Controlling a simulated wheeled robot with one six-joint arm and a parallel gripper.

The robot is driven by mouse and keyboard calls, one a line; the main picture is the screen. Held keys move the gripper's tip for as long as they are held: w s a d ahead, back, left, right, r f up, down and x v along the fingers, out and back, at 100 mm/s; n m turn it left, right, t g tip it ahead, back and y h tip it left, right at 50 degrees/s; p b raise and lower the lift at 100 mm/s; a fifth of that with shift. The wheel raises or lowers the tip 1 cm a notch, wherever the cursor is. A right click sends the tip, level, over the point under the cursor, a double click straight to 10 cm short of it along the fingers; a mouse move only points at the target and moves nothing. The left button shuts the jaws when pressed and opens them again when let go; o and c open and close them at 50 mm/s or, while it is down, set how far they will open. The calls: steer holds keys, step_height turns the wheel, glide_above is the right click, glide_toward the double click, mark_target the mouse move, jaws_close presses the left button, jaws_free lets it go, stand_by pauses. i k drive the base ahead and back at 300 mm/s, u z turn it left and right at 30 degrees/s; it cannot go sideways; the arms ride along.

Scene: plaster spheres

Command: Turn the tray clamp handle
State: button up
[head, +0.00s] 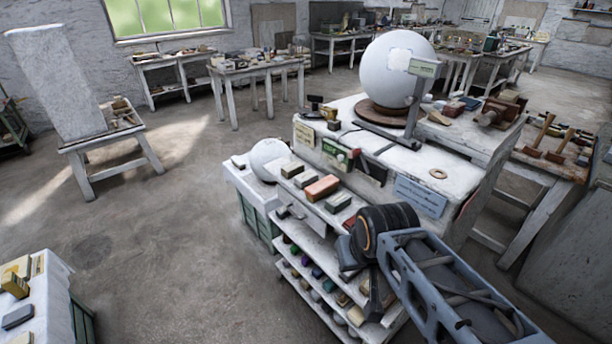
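A pale tray-like ledge (309,203) holds a row of coloured blocks on the front of the plaster-covered workbench. A small grey piece (284,212) sits at the ledge's left front edge. It may be the clamp handle, but it is too small to tell. My arm reaches in from the lower right, with its black wrist in front of the ledge's right end. My gripper (374,302) hangs below the wrist in front of the shelves, apart from the grey piece and to its right. Its fingers are dark and small, and their opening is unclear.
A large white sphere (396,70) stands on a round base on the bench top, beside an upright post. A smaller sphere (268,158) rests at the bench's left. Shelves (322,292) with coloured items lie below the ledge. The floor (165,235) to the left is clear.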

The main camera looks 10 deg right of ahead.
mark_target(484, 120)
steer(key=z, duration=3)
steer(key=i, duration=2.05)
steer(key=u, duration=3.7)
